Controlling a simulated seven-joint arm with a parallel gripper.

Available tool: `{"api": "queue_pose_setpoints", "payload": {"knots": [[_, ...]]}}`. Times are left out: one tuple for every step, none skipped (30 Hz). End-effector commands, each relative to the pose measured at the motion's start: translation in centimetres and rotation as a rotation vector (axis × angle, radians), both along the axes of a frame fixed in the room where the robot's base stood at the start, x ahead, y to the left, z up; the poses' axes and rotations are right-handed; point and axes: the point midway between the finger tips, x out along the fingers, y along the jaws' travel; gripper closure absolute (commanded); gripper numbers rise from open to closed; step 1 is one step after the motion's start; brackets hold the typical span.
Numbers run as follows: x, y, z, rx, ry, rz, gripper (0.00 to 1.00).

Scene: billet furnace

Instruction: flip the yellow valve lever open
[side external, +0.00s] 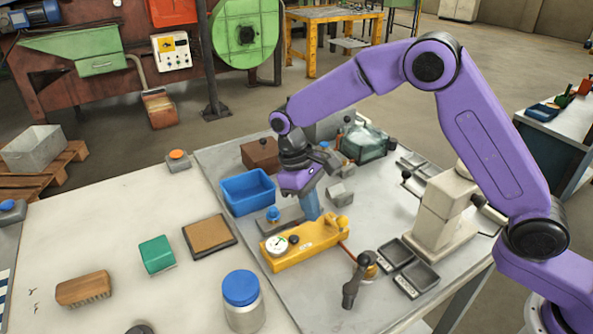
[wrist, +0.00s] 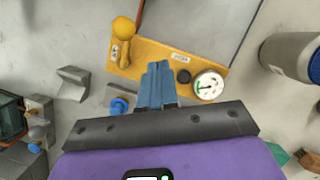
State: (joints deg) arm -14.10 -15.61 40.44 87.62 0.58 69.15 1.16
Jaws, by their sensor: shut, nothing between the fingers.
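The yellow valve block (side external: 300,247) lies on the grey bench and carries a round white gauge and a dark knob. Its yellow lever (side external: 342,223), with a rounded end, is at the block's right end in the side view. In the wrist view the block (wrist: 150,64) crosses the upper middle, and the lever (wrist: 123,38) stands at its left end. My gripper (side external: 312,215) is purple with blue fingers, shut and empty. It points down just behind the block. In the wrist view its fingertips (wrist: 157,66) overlap the block's edge, to the right of the lever; I cannot tell whether they touch.
A blue-knobbed grey fixture (side external: 287,217) and a blue bin (side external: 247,191) are beside my gripper. A dark-handled tool (side external: 355,280) and black trays (side external: 414,274) lie right of the block. A blue-lidded jar (side external: 241,303) stands in front. The pale left tabletop has free room.

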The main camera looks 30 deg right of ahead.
Motion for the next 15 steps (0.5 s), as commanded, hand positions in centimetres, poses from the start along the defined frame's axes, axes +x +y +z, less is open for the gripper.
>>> {"api": "queue_pose_setpoints", "payload": {"knots": [[0.5, 0.6, 0.3, 0.002, -0.004, 0.000, 1.00], [0.6, 0.7, 1.1, 0.003, -0.006, 0.000, 1.00], [0.7, 0.9, 2.1, 0.004, -0.008, 0.000, 1.00], [0.8, 1.1, 2.7, 0.005, -0.009, 0.000, 1.00], [1.0, 1.2, 3.3, 0.004, -0.009, -0.001, 1.00], [1.1, 1.4, 4.1, 0.004, -0.009, -0.001, 1.00], [1.2, 1.5, 4.7, 0.004, -0.009, -0.001, 1.00], [1.3, 1.7, 5.3, 0.005, -0.010, -0.001, 1.00], [1.5, 1.9, 6.0, 0.005, -0.010, -0.001, 1.00], [1.5, 2.0, 6.5, 0.004, -0.009, -0.001, 1.00], [1.6, 2.2, 7.1, 0.004, -0.010, -0.001, 1.00], [1.7, 2.3, 7.6, 0.004, -0.009, -0.001, 1.00], [1.8, 2.4, 8.0, 0.003, -0.009, -0.001, 1.00], [1.8, 2.5, 8.3, 0.003, -0.008, -0.001, 1.00], [1.9, 2.5, 8.6, 0.003, -0.009, -0.001, 1.00]]}}
